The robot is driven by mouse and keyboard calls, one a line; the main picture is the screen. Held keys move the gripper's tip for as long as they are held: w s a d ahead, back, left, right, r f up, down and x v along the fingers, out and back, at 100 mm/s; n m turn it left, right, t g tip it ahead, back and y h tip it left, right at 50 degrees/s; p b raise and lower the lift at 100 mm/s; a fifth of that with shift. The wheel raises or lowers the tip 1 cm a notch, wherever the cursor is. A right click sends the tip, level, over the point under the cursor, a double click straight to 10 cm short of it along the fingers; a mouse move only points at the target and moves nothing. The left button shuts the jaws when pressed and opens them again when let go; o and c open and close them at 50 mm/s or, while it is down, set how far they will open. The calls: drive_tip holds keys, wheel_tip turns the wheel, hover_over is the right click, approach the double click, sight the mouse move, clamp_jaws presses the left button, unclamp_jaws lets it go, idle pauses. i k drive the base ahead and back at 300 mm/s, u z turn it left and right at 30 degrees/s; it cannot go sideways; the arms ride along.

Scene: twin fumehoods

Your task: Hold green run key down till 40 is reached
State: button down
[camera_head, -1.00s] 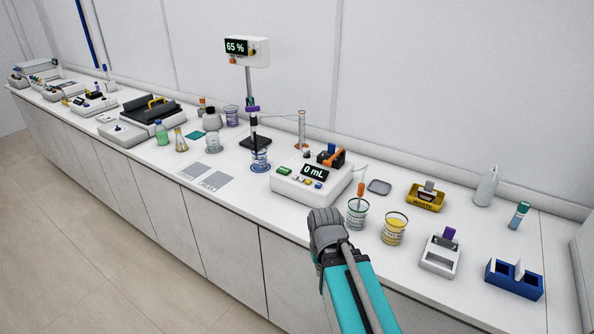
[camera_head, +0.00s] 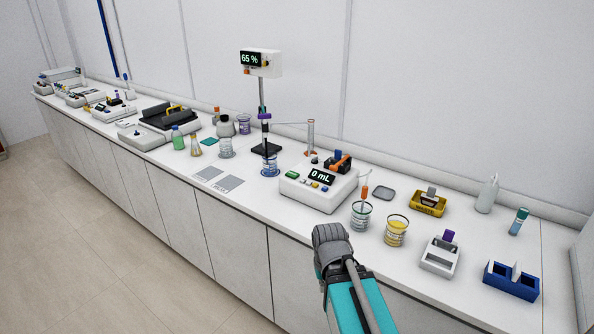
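The white pump unit (camera_head: 318,189) stands on the bench right of centre. Its dark display (camera_head: 321,177) reads 0 mL. The green run key (camera_head: 292,175) is at the left end of its sloped front, with smaller coloured keys to its right. My gripper is hidden behind the grey wrist and teal arm link (camera_head: 352,300), which show in front of the bench at lower middle. The arm is apart from the pump, below and to its right in the picture. I cannot see the fingers.
A beaker of greenish liquid (camera_head: 361,215) and a beaker of yellow liquid (camera_head: 396,231) stand right of the pump. A blue-ringed beaker (camera_head: 270,166) stands left of it, under a stand with a 65 % display (camera_head: 261,62).

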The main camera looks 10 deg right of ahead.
sight(292, 174)
drive_tip(key=u, duration=0.1)
drive_tip(key=i, duration=0.95)
drive_tip(key=z, duration=0.05)
